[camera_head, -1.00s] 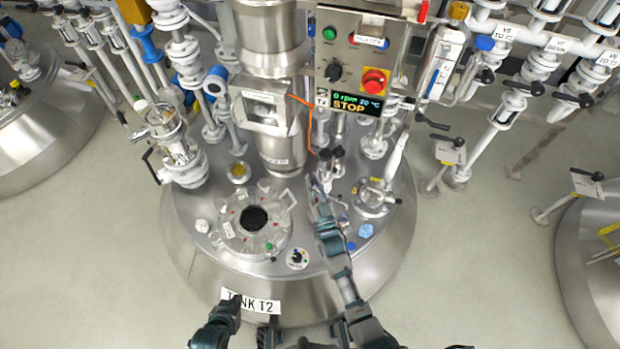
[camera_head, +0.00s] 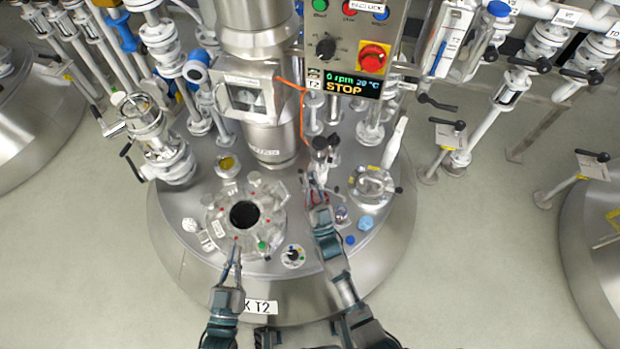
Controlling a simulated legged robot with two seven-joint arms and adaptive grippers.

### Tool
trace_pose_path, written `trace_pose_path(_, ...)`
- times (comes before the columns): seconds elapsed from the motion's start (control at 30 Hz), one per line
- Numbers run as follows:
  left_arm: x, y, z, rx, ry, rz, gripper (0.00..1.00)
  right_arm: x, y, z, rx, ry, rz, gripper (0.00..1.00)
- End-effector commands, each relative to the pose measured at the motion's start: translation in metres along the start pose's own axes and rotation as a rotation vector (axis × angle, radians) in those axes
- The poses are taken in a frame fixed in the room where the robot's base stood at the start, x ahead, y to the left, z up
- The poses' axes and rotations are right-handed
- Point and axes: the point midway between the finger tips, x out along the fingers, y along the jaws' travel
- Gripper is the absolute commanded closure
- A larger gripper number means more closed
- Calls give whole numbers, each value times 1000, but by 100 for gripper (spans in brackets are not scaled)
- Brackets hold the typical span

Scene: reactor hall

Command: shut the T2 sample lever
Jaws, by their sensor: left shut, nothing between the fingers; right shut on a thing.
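The T2 sample valve with its black lever (camera_head: 325,146) stands upright on the tank lid, below the control panel. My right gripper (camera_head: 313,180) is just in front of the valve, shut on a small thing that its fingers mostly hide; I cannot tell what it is. The black lever shows above and beyond the fingers. My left gripper (camera_head: 237,250) is shut and empty. Its fingertips point up the picture, over the front of the tank lid by the round hatch, well left of the valve.
The open hatch (camera_head: 215,222) with its dark hole lies left of the valve. The control panel (camera_head: 352,45) reads STOP and hangs above. Pipes crowd the back.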

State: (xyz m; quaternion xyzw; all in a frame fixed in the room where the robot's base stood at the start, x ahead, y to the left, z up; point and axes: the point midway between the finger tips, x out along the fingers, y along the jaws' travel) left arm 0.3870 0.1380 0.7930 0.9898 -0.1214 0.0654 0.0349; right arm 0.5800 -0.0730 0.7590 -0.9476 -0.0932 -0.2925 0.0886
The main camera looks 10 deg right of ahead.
Motion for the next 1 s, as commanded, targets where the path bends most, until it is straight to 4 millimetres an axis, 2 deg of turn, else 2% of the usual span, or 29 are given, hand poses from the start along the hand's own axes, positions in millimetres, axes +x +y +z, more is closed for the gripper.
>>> trace_pose_path(0.27,1,0,2,-1,-2,0,100,-4,0,5,-1,-13,-1,100)
trace_pose_path(0.3,1,0,2,0,-2,0,100,-4,0,5,-1,-13,-1,81)
trace_pose_path(0.33,1,0,2,0,-2,0,100,-4,0,5,-1,-13,-1,74)
trace_pose_path(0.67,0,0,0,0,0,0,100,-4,0,2,0,-6,0,74)
trace_pose_path(0.77,0,0,0,0,0,0,100,-13,0,2,-1,-8,-1,74)
trace_pose_path(1.0,0,0,0,0,-1,0,100,-65,0,3,-1,-11,-1,74)
